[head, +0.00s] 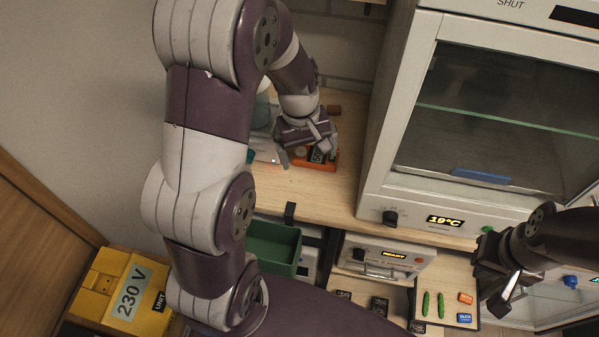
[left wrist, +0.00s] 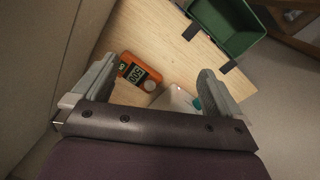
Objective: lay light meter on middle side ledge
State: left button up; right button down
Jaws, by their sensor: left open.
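The light meter (head: 329,164) is orange with a dark display and a white dome. It lies flat on a wooden ledge (head: 318,197) left of the glass-fronted cabinet. In the left wrist view the light meter (left wrist: 140,74) lies on the wood (left wrist: 155,40), near the left finger. My left gripper (head: 312,143) is open above the light meter and partly hides it in the head view; its fingers stand apart with nothing held in the left wrist view (left wrist: 155,84). My right gripper (head: 500,292) is at the lower right, and its jaw gap is unclear. I cannot tell which ledge is the middle one.
A pale packet (head: 268,149) lies left of the light meter. A green bin (head: 273,246) sits at the ledge's front edge beside a black clip (head: 290,211). The cabinet (head: 395,120) bounds the right side. Lower stand a READY device (head: 388,257) and a yellow box (head: 122,293).

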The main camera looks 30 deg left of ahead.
pick_arm(q)
jog(key=s+d+r+m+y, duration=0.1)
jog(key=s+d+r+m, duration=0.15)
jog(key=s+m, duration=0.55)
jog(key=m, duration=1.4)
send_over(317, 154)
notch_tip(317, 154, down, 8)
jog(key=shift+m+g, duration=0.3)
jog(key=shift+m, duration=0.4)
notch_tip(317, 154, down, 12)
jog(key=p, duration=0.4)
jog(key=shift+s, duration=0.15)
jog(key=shift+f, duration=0.2)
jog(key=c, duration=1.2)
jog(key=shift+r, duration=0.15)
jog(key=shift+c, duration=0.8)
pick_arm(e)
notch_tip(317, 154, up, 4)
jog(key=shift+s+f, duration=0.1)
jog(key=shift+s, duration=0.05)
